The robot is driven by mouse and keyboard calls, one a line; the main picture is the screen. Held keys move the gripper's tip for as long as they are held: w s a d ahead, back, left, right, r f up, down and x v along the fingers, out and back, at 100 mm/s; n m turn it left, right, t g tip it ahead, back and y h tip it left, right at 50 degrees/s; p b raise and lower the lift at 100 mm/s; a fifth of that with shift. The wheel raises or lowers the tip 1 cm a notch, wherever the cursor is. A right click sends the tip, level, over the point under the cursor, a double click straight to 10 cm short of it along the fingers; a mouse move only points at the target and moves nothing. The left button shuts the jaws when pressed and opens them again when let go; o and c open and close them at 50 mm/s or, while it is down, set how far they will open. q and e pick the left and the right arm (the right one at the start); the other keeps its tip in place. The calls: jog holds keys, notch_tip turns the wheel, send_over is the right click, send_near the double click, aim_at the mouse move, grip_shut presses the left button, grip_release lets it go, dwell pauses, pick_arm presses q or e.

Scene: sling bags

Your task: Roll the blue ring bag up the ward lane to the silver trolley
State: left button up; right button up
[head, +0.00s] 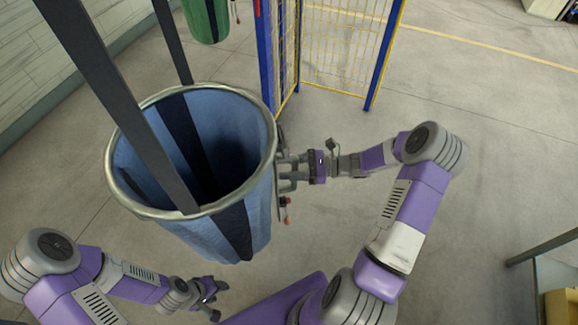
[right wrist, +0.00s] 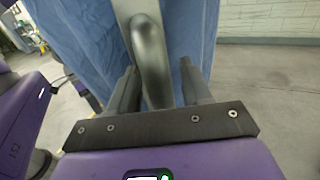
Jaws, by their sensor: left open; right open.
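The blue ring bag (head: 200,130) hangs open-topped from dark straps (head: 125,105), with a metal ring (head: 150,213) around its mouth. My right gripper (head: 281,172) is at the bag's right side, by the ring. In the right wrist view its open fingers (right wrist: 160,80) stand on either side of a grey metal part (right wrist: 149,55), with blue cloth (right wrist: 80,40) behind. Whether they touch it I cannot tell. My left gripper (head: 219,300) is open and empty, low near the bag's underside. I cannot make out a silver trolley.
A green bag (head: 206,18) hangs at the top. A blue-framed mesh barrier (head: 340,45) with yellow edging stands beyond the bag. A pale wall (head: 40,70) runs along the left. A grey-framed stand (head: 545,248) is at lower right.

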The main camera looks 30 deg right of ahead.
jog(key=shift+w, duration=0.1)
grip_shut()
